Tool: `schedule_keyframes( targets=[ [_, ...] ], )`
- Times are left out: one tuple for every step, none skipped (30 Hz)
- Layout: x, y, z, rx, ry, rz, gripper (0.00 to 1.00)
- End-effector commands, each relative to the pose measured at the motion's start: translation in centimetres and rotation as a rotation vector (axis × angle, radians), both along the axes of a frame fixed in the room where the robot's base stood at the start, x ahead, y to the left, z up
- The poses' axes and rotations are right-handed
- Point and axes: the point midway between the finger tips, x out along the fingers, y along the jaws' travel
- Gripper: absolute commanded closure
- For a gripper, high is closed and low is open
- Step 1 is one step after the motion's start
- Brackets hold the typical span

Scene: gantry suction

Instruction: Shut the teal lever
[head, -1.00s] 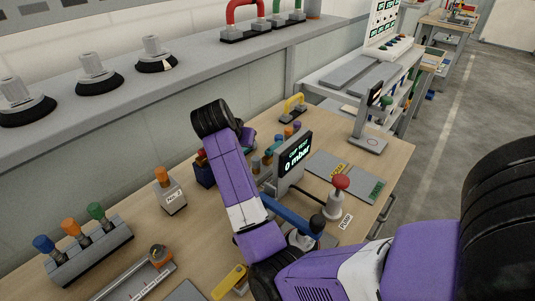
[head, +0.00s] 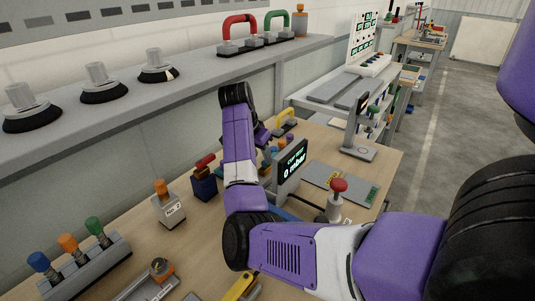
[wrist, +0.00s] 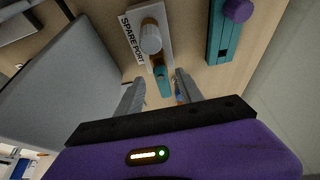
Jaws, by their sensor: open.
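The teal lever (wrist: 163,81) shows in the wrist view. It points toward my gripper from a grey round hub on a pale plate marked SPARE PORT (wrist: 133,40). My gripper (wrist: 160,75) is open, with one finger on each side of the lever's free end in the picture. I cannot tell whether either finger touches it or how far off in depth it is. In the head view my arm hides the fingertips, and I cannot make out the teal lever there.
A teal block with a purple knob (wrist: 236,10) is right of the plate. A large grey panel (wrist: 70,75) is at left. In the head view, a 0 mbar display (head: 292,166), a red button (head: 338,186) and a yellow handle (head: 286,118) stand near my arm.

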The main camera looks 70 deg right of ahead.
Motion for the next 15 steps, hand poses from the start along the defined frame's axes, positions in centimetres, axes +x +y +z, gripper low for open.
schedule_keyframes(
  targets=[
    [-0.4, -1.0, 0.2, 0.002, 0.0, -0.004, 0.56],
    [-0.6, -1.6, 0.2, 0.002, 0.0, -0.003, 0.56],
    [-0.8, -2.2, 0.2, 0.002, 0.0, -0.003, 0.56],
    [-0.9, -2.7, 0.2, 0.002, 0.0, -0.001, 0.56],
    [-1.0, -3.1, 0.2, 0.001, 0.0, -0.001, 0.56],
    [-1.1, -3.1, -0.7, 0.003, 0.004, 0.001, 0.56],
    [-1.1, -3.2, -1.0, 0.002, 0.003, 0.002, 0.56],
    [-1.1, -3.3, -1.4, 0.002, 0.003, 0.002, 0.56],
    [-1.2, -3.4, -1.8, 0.002, 0.003, 0.001, 0.56],
    [-1.2, -3.5, -2.0, 0.001, 0.002, 0.0, 0.56],
    [-1.2, -3.6, -2.2, 0.001, 0.002, 0.0, 0.56],
    [-1.2, -3.7, -2.4, 0.001, 0.002, 0.001, 0.56],
    [-1.2, -3.7, -2.6, 0.001, 0.001, 0.001, 0.56],
    [-1.2, -3.8, -2.7, 0.001, 0.001, 0.001, 0.56],
    [-1.2, -3.8, -2.8, 0.001, 0.001, 0.001, 0.56]
  ],
)
